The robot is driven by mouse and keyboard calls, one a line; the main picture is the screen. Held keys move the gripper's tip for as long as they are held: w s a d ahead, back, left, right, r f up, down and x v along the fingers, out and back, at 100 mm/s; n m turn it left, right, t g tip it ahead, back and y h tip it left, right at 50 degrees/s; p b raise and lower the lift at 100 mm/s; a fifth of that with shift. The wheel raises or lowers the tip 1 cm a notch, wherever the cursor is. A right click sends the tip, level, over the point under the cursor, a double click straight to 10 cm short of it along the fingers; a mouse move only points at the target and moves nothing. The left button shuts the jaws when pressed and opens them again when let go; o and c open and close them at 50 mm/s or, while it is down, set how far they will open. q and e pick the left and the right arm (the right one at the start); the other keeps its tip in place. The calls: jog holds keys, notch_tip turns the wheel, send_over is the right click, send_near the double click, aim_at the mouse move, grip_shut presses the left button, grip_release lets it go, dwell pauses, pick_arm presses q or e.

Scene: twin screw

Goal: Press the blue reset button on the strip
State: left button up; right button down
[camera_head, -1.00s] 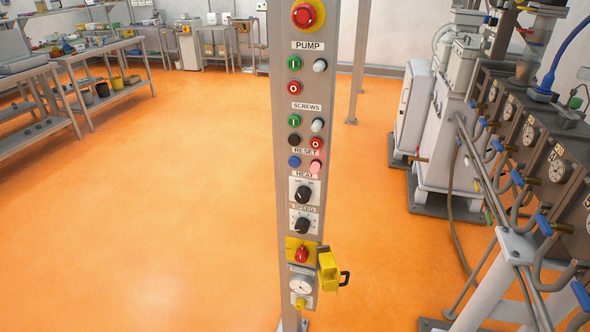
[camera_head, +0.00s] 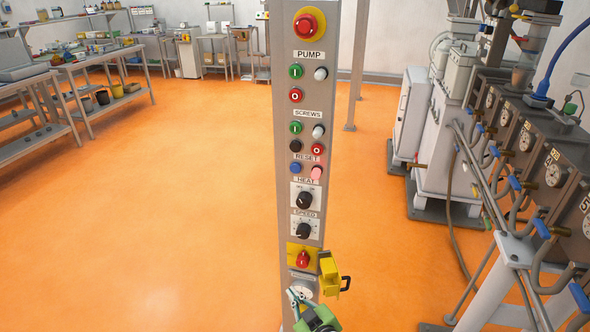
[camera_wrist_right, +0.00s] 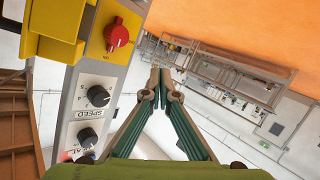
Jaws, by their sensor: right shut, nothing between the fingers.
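The control strip (camera_head: 283,210) stands upright in the middle of the head view. The blue reset button (camera_head: 296,168) is on it, under the RESET label, left of a lit pink lamp (camera_head: 317,173). My right gripper (camera_head: 292,294) is low in front of the strip, by the gauge, well below the blue button. In the right wrist view its fingers (camera_wrist_right: 160,72) meet at the tips with nothing between them. They are beside the strip's edge, with the SPEED knob (camera_wrist_right: 98,96) to their left. The blue button is not clear there. My left gripper is not in view.
A yellow hinged cover (camera_head: 331,272) sticks out from the strip beside a red switch (camera_head: 303,260). A red emergency button (camera_head: 305,24) is at the top. Machinery with pipes and gauges (camera_head: 553,174) stands at right. The orange floor at left is clear up to the benches.

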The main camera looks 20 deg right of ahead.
aim_at(296, 168)
jog(key=w+r+n+t, duration=0.1)
jog(key=w+r+t, duration=0.1)
jog(key=r, duration=1.3)
jog(key=w+a+r+n+t+y, duration=0.1)
jog(key=r+t, duration=0.4)
jog(key=r, duration=1.1)
jog(key=shift+w+r+y, duration=0.3)
jog(key=shift+w, duration=0.5)
jog(key=shift+w, duration=0.1)
jog(key=shift+w+d+b, duration=0.35)
jog(key=shift+w+d, duration=0.45)
jog(key=shift+w, duration=0.4)
jog(key=shift+w+d+b, duration=0.4)
jog(key=shift+w+d, duration=0.45)
jog(key=shift+w, duration=0.35)
jog(key=shift+w+d+b, duration=0.35)
jog(key=shift+w+d, duration=0.45)
jog(key=shift+w, duration=0.4)
jog(key=shift+w+d, duration=0.25)
jog(key=shift+w, duration=0.1)
